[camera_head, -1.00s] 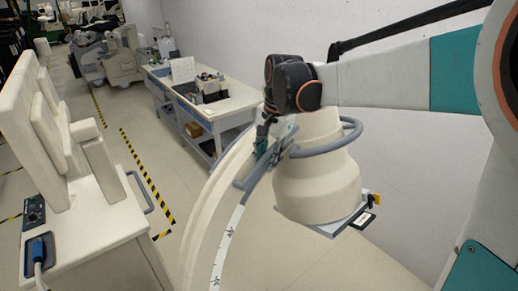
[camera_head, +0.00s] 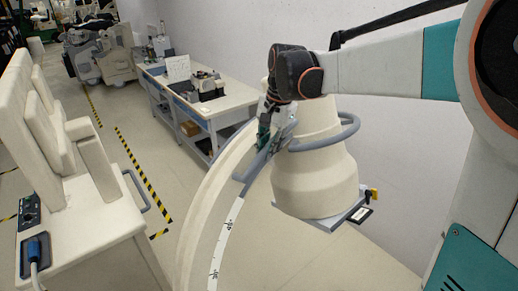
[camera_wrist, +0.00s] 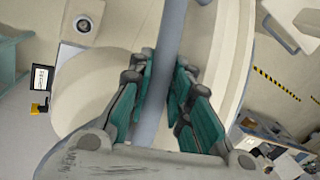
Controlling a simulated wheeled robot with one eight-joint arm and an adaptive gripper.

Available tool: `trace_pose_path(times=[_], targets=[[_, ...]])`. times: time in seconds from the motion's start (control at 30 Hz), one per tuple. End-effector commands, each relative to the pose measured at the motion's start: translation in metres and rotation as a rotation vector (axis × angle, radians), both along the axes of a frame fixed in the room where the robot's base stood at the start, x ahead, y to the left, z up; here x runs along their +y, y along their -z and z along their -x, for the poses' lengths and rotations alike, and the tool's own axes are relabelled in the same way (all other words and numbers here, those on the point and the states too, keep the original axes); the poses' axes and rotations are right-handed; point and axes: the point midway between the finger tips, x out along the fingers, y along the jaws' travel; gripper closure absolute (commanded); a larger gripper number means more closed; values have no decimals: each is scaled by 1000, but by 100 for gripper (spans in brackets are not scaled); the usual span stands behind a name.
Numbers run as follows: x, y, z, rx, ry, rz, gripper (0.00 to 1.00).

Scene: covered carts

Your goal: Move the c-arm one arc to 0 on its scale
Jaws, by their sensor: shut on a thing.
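The c-arm's pale curved arc (camera_head: 203,230) runs from the bottom of the head view up toward my gripper. A white scale strip (camera_head: 222,246) with dark marks lies along it; the numbers are too small to read surely. A grey handle bar (camera_head: 250,174) sits at the upper end of the arc. My gripper (camera_head: 265,138) is shut on this handle bar. In the wrist view the bar (camera_wrist: 170,40) passes between the green-padded fingers of my gripper (camera_wrist: 163,85). The cream detector housing (camera_head: 315,175), with a grey ring handle (camera_head: 352,130), is right of my gripper.
A cream cart (camera_head: 90,245) with a blue plug stands at the left. A worktable (camera_head: 235,98) with equipment stands behind the arc, near the wall. Black-and-yellow floor tape (camera_head: 145,180) crosses clear floor between cart and arc.

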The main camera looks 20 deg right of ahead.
Motion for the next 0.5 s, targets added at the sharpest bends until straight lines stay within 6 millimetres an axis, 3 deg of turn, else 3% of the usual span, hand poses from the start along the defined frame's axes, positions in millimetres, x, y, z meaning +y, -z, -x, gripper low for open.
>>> trace_pose_path(times=[0.27, 0.3, 0.5], targets=[[-3, -1, -2, -4, 3, 3, 100], [-3, -1, -2, -3, 3, 2, 75], [-2, -1, -1, -2, 2, 2, 72]])
